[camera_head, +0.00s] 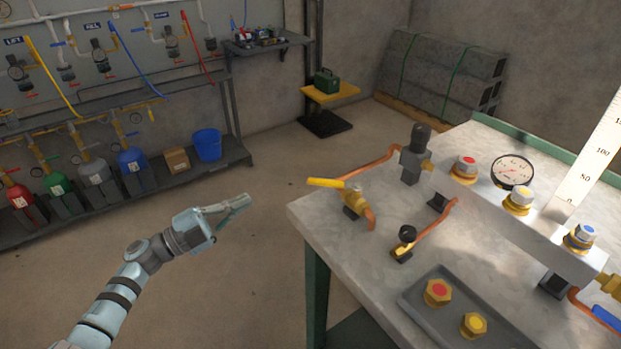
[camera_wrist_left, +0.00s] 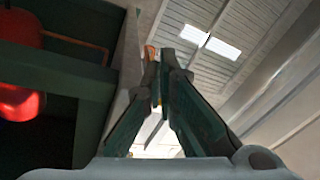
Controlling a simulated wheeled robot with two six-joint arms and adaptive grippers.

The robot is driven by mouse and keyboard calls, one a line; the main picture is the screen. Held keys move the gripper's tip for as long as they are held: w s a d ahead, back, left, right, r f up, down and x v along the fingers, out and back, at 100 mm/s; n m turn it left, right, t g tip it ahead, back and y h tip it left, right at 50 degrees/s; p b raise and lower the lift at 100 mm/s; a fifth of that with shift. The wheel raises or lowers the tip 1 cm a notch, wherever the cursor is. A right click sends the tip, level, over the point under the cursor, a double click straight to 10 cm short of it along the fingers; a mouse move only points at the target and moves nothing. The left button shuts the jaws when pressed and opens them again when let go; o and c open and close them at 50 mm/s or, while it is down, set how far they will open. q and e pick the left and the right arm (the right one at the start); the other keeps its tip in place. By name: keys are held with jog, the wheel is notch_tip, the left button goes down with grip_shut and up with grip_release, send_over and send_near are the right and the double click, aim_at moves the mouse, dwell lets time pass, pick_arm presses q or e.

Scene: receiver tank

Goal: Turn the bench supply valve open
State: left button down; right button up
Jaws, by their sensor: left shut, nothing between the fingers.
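A brass valve (camera_head: 355,201) with a yellow lever (camera_head: 326,183) stands at the near left corner of the bench, with copper pipe joined to it. I take it as the bench supply valve. The lever points left, and its tip reaches about the bench edge. My left gripper (camera_head: 243,202) is shut and empty, in the air left of the bench, apart from the lever. Its closed fingers (camera_wrist_left: 157,62) fill the middle of the left wrist view. A small orange part shows behind the fingertips there, too small to name. My right gripper is not in view.
The bench (camera_head: 318,215) carries a manifold (camera_head: 490,205) with knobs, a gauge (camera_head: 512,171), a small black-knobbed valve (camera_head: 405,240) and a grey tray (camera_head: 418,309) holding two brass fittings. A blue lever (camera_head: 607,318) shows at right. Gas cylinders stand at far left. Floor between is clear.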

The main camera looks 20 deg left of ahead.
aim_at(312, 181)
pick_arm(q)
jog(key=s+d+r+m+g+h, duration=0.3)
jog(key=s+d+r+m+g, duration=0.3)
jog(key=r+m+g, duration=0.35)
jog(key=shift+m+t, duration=0.35)
jog(key=shift+m, duration=0.1)
jog(key=x, duration=0.9)
jog(key=shift+w+d+f, duration=0.15)
jog(key=shift+f, duration=0.25)
jog(key=shift+w+d+b, duration=0.15)
jog(key=shift+w+b, duration=0.05)
jog(key=shift+w, duration=0.4)
jog(key=shift+w+d+b, duration=0.2)
jog(key=shift+w, duration=0.45)
jog(key=shift+w+d, duration=0.25)
jog(key=shift+w, duration=0.3)
